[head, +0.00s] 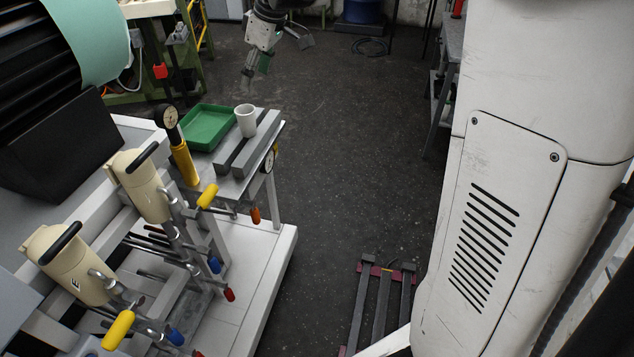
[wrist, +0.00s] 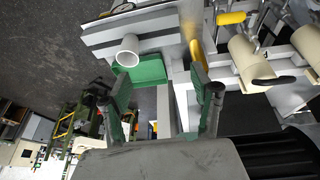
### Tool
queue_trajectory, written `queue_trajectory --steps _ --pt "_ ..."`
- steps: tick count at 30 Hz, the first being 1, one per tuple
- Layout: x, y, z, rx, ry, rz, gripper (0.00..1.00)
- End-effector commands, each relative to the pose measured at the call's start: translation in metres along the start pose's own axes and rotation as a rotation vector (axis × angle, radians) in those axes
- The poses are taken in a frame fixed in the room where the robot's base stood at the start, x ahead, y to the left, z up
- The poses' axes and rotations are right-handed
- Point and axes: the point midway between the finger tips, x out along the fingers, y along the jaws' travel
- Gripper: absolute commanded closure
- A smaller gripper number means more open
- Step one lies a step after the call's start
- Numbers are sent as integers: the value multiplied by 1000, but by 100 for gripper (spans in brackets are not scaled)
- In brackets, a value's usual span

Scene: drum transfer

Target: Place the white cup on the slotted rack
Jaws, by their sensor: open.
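The white cup (head: 246,121) stands upright at the slotted rack (head: 262,135), two grey bars with a gap between them. Its base appears to rest on the left bar, toward the rack's far end. The wrist view shows the cup (wrist: 128,51) beside the rack's bars (wrist: 156,27). My gripper (head: 276,62) is open and empty, beyond the table and apart from the cup. In the wrist view, its two spread fingers (wrist: 160,76) have nothing held between them.
A green tray (head: 208,143) sits left of the cup on the small table (head: 238,187). A dial gauge on a yellow handle (head: 184,162) stands at the table's left. Cream clamp-like devices (head: 140,185) are nearer. Open dark floor (head: 345,130) lies to the right.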

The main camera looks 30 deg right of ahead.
Motion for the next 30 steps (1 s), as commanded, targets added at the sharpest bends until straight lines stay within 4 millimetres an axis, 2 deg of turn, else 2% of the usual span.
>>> queue_trajectory --steps 1,6,15,22,30 --pt "-9 -14 9 28 1 16 41" --pt "-32 -54 37 144 14 77 41" --pt "-54 -123 97 341 59 177 41" --pt "-54 -172 150 487 114 245 41" --pt "-38 -219 207 638 190 307 41"
